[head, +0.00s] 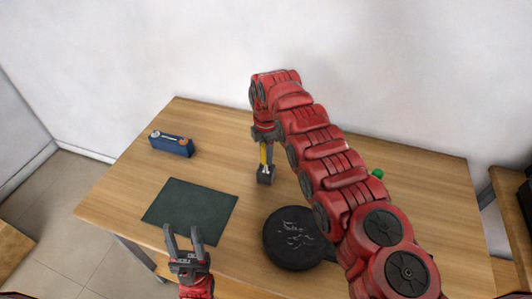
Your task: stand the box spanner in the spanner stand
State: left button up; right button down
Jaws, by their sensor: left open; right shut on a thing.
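The box spanner (264,156) has a yellow upper part and a pale lower end, and is roughly upright. My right gripper (264,140) is shut on its upper part, and the jaws are partly hidden by my wrist. The spanner stand appears to be the small dark grey block (265,178) on the table, directly under the spanner. The spanner's lower end meets the block in the picture; I cannot tell whether it is inside or just above. My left gripper (183,230) is open and empty, over the front edge of a dark green mat (190,205).
A blue box (171,147) with small items on top is at the back left of the wooden table (125,185). A round black pad (292,240) lies front centre. A green object (377,173) shows behind my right arm, which hides the table's right middle.

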jog(key=shift+c, duration=2.2)
grip_release()
jog(key=shift+r, duration=0.1)
jog(key=shift+r, duration=0.3)
notch_tip(320, 180, up, 8)
jog(key=shift+a+f+b, duration=0.1)
jog(key=shift+a+b, duration=0.05)
jog(key=shift+b, duration=0.55)
notch_tip(320, 180, up, 9)
jog(key=p, duration=0.8)
jog(key=shift+s+f, duration=0.1)
jog(key=shift+f, duration=0.05)
